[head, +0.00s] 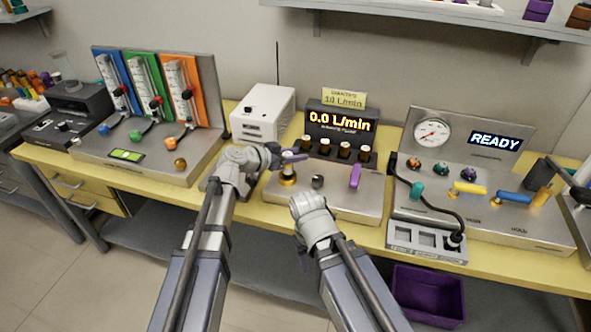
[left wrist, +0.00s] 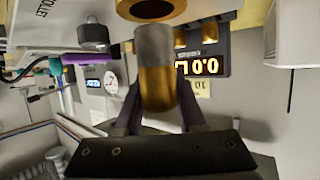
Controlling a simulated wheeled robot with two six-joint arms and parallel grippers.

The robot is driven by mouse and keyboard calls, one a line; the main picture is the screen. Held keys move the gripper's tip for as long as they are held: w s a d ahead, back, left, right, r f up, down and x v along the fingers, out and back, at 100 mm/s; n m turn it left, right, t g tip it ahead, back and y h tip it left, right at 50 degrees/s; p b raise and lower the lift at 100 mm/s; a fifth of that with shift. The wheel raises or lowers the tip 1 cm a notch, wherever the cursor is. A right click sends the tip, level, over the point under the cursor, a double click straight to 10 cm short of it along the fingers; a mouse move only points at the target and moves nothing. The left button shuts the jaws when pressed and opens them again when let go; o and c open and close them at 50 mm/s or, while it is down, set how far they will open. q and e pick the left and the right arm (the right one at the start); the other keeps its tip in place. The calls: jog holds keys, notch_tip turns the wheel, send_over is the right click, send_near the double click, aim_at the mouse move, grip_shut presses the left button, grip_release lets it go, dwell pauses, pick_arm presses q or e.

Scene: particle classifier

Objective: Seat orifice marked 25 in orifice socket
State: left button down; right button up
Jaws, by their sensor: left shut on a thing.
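My left gripper (head: 276,156) is shut on an orifice (left wrist: 155,65), a small cylinder with a grey end and a brass end. In the left wrist view, which is upside down, the brass end is between the fingers. The grey end points at the brass orifice socket (left wrist: 150,9); I cannot tell whether they touch. In the head view the socket (head: 288,178) stands on the middle metal panel, just below the gripper. No mark on the held orifice is readable. My right arm's wrist is low in front of the bench; its fingers are not clearly seen.
Several orifices (head: 344,151) stand in a row below the display (head: 340,125), which reads 0.0 L/min. A purple lever (head: 355,176) and a dark knob (head: 318,181) are right of the socket. A white box (head: 262,113) stands behind. A yellow sign (head: 344,98) reads 10 L/min.

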pick_arm(q)
jog(key=shift+f+b, duration=1.8)
jog(key=shift+b, duration=0.05)
jog(key=shift+f, duration=0.2)
jog(key=c, duration=0.5)
grip_release()
jog(key=shift+r, duration=0.1)
jog(key=shift+r, duration=0.1)
jog(key=p+v, duration=0.4)
jog(key=v, duration=0.7)
jog(key=shift+s+r, duration=0.1)
jog(key=shift+s+a+r+p, duration=0.1)
jog(key=shift+s+a+p, duration=0.15)
jog(key=shift+a+p, duration=0.1)
